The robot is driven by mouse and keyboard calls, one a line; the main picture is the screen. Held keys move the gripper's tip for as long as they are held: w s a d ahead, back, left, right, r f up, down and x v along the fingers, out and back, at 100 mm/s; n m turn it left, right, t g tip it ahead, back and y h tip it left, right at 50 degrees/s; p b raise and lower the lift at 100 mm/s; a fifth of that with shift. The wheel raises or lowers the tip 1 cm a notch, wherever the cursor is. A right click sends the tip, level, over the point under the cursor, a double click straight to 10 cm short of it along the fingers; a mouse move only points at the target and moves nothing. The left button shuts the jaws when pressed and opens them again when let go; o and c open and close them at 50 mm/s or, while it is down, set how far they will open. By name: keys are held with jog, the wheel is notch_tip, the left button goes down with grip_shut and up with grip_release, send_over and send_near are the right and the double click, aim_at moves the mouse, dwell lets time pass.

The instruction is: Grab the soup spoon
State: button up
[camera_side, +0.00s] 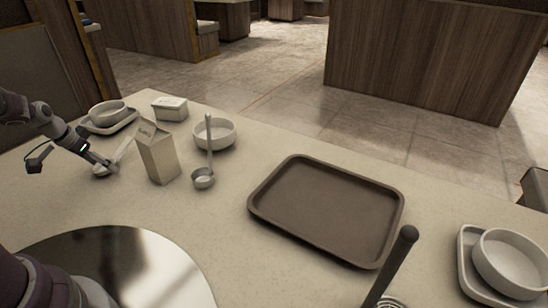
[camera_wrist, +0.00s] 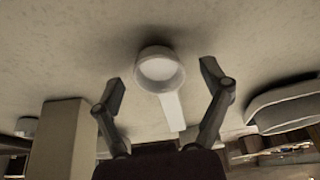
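The white soup spoon (camera_side: 102,170) lies on the pale counter at the left in the side view, its handle slanting up to the right, partly hidden by my gripper (camera_side: 112,166). In the wrist view the spoon's round bowl (camera_wrist: 160,70) faces the camera, with the pale handle running down toward the gripper base. My gripper (camera_wrist: 163,85) is open, with one finger on each side of the spoon. A gap shows between each fingertip and the spoon in the wrist view.
A carton (camera_side: 158,160) stands just right of my gripper. A ladle (camera_side: 203,180), white bowl (camera_side: 214,136) and lidded box (camera_side: 169,108) are beyond it. A bowl (camera_side: 107,112) on a dish stands behind. A brown tray (camera_side: 257,200) and dark-handled whisk (camera_side: 395,265) lie right.

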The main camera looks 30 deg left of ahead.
jog(key=c, duration=1.2)
